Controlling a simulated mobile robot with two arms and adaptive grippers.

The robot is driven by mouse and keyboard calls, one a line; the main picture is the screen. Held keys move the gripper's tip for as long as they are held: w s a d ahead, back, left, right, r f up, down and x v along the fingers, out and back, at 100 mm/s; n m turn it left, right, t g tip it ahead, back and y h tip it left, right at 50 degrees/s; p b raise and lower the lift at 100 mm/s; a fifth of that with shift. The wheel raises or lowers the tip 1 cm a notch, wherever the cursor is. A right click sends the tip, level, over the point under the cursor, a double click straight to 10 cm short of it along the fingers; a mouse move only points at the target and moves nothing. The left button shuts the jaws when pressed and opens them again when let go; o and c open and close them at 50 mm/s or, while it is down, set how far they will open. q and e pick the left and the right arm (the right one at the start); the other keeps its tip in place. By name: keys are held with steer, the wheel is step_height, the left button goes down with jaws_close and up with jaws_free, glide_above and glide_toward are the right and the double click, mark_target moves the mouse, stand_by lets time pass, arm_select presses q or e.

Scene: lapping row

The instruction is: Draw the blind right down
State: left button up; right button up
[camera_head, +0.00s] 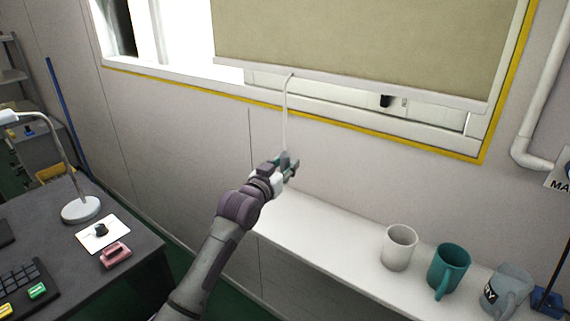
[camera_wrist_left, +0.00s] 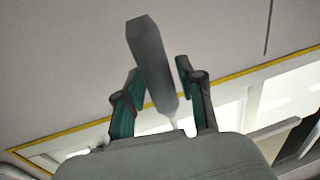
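The beige blind (camera_head: 360,40) covers the upper part of the window in the head view. Its pale bottom bar (camera_head: 350,85) hangs above the sill, leaving a strip of window uncovered below. A white cord (camera_head: 285,115) runs from the bar down to a grey tapered pull. In the left wrist view the pull (camera_wrist_left: 148,52) lies between the fingers of my left gripper (camera_wrist_left: 160,72), with narrow gaps visible on both sides. The gripper looks open around it. In the head view my left gripper (camera_head: 287,165) is at the cord's lower end. My right gripper is not in view.
A white ledge (camera_head: 325,233) below the window holds a white mug (camera_head: 398,248), a teal mug (camera_head: 447,270) and a grey mug (camera_head: 506,290) at the right. A dark desk (camera_head: 135,240) with a lamp (camera_head: 80,208) stands at the left. A white pipe (camera_head: 545,85) runs down the right wall.

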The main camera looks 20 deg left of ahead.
arm_select(q)
steer(key=shift+o, duration=0.5)
steer(key=shift+r, duration=0.1)
steer(key=s+a, duration=0.2)
steer(key=s, duration=0.9)
steer(key=shift+s+a, duration=0.15)
steer(key=shift+s, duration=0.25)
